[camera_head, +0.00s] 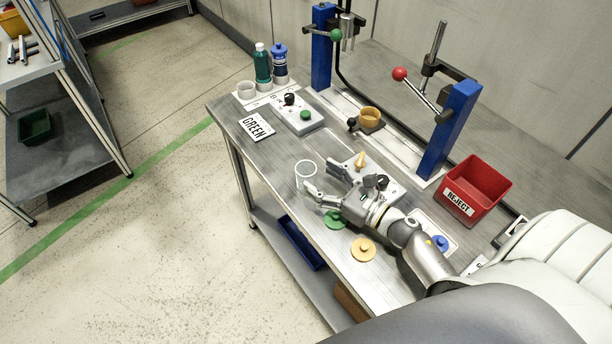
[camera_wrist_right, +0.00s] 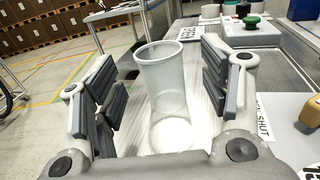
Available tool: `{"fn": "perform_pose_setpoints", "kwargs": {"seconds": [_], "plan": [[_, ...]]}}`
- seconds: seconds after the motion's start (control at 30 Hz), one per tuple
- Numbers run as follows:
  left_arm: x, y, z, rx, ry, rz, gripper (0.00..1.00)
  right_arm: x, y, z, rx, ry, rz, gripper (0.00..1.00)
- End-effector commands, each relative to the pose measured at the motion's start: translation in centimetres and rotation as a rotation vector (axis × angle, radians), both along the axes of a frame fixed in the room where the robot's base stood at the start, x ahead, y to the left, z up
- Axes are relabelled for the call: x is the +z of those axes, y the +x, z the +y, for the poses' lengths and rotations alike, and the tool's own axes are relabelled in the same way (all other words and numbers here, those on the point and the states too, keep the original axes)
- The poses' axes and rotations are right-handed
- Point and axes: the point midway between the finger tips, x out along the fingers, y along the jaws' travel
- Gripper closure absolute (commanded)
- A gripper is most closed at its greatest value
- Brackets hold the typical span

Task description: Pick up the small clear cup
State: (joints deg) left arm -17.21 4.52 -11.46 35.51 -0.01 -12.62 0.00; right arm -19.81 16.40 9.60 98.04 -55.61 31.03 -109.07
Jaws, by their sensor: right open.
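The small clear cup (camera_head: 306,171) stands upright on the metal table near its front-left edge. In the right wrist view the clear cup (camera_wrist_right: 166,85) stands between the two fingers, with a gap to each side. My right gripper (camera_head: 322,183) is open beside the cup, its fingers pointing towards it. In the right wrist view my right gripper (camera_wrist_right: 160,95) shows both padded fingers spread apart. My left gripper is not in view.
A green disc (camera_head: 334,219) and a yellow disc (camera_head: 362,249) lie near the gripper. A "GREEN" sign (camera_head: 257,127), bottles (camera_head: 263,65) and a red reject bin (camera_head: 474,189) stand on the table.

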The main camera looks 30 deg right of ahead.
Motion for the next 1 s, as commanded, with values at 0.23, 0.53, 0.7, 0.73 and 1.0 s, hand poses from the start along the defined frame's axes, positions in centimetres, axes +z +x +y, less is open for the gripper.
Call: {"fn": "perform_pose_setpoints", "kwargs": {"seconds": [0.23,0.53,0.7,0.73,1.0], "plan": [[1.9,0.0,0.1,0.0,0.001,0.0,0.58,0.1,3.0,1.3,-0.001,0.003,-0.002,0.31],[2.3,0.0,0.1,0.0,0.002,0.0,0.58,-0.3,4.3,2.0,0.0,0.002,0.0,0.31],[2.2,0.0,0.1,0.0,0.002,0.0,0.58,-0.3,4.3,1.9,0.0,0.002,0.0,0.35],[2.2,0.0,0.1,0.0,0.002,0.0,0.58,-0.2,4.3,1.9,0.0,0.002,0.0,0.39],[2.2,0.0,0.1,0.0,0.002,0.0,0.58,-0.2,4.2,1.9,-0.001,0.001,-0.001,0.67]]}}
